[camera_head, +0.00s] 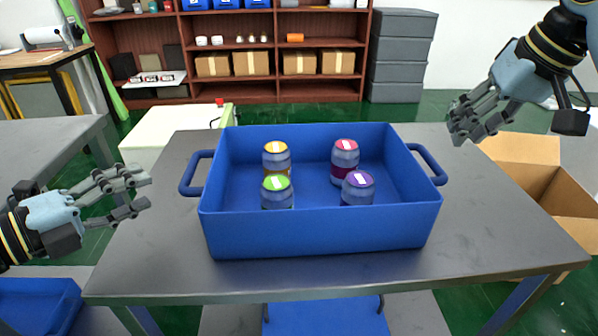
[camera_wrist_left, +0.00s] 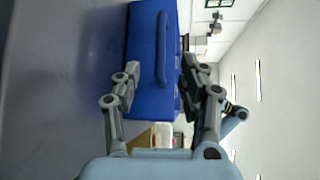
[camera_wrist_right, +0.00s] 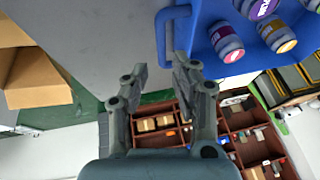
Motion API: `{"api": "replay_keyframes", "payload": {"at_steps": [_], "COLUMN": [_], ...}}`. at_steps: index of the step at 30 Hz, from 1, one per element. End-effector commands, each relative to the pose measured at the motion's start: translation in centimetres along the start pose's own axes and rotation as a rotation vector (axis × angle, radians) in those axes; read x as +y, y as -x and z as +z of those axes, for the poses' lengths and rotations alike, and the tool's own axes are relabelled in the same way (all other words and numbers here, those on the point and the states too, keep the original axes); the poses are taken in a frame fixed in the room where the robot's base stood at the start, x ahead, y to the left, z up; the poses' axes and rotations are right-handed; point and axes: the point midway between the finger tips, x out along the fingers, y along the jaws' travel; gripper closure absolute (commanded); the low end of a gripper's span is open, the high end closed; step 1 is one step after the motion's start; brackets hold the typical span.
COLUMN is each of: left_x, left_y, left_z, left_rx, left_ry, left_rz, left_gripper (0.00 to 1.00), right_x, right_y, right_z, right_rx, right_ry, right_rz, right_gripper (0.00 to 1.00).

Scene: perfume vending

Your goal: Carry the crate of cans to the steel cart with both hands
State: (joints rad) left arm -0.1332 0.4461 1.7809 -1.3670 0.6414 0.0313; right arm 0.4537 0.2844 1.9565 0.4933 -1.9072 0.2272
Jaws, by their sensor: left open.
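The blue crate (camera_head: 320,236) stands on a dark grey metal table (camera_head: 150,255). Several cans with coloured lids stand upright in it, one with a green lid (camera_head: 277,192). The crate has a left handle (camera_head: 190,175) and a right handle (camera_head: 430,165). My left gripper (camera_head: 143,191) is open and empty, left of the left handle and apart from it. The crate also shows ahead of it in the left wrist view (camera_wrist_left: 148,100). My right gripper (camera_head: 461,114) is open and empty, above and right of the right handle. I cannot tell which surface is the steel cart.
An open cardboard box (camera_head: 540,190) stands right of the table. A white cabinet (camera_head: 165,135) is behind its left side. Another grey table (camera_head: 40,135) is at the left. A wooden shelf (camera_head: 240,90) with boxes and grey bins (camera_head: 400,60) are at the back.

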Motion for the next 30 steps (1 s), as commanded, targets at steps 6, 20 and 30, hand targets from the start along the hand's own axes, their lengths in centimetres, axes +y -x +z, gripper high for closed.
{"api": "replay_keyframes", "payload": {"at_steps": [6, 20, 30], "left_x": [0.0, -0.1, 0.0], "left_y": [0.0, -2.8, -8.8], "left_z": [0.0, 0.0, 0.0], "left_rx": [0.0, -0.002, -0.001], "left_ry": [0.001, 0.004, 0.004], "left_rz": [0.0, -0.005, -0.003], "left_gripper": [0.58, 0.58, 0.58], "right_x": [0.0, 0.0, 0.0], "right_y": [0.0, -2.8, -8.7], "right_z": [0.0, 0.1, 0.1], "right_rx": [0.0, -0.004, -0.002], "right_ry": [0.0, -0.002, -0.001], "right_rz": [0.001, -0.002, -0.001], "right_gripper": [0.73, 0.73, 0.73]}}
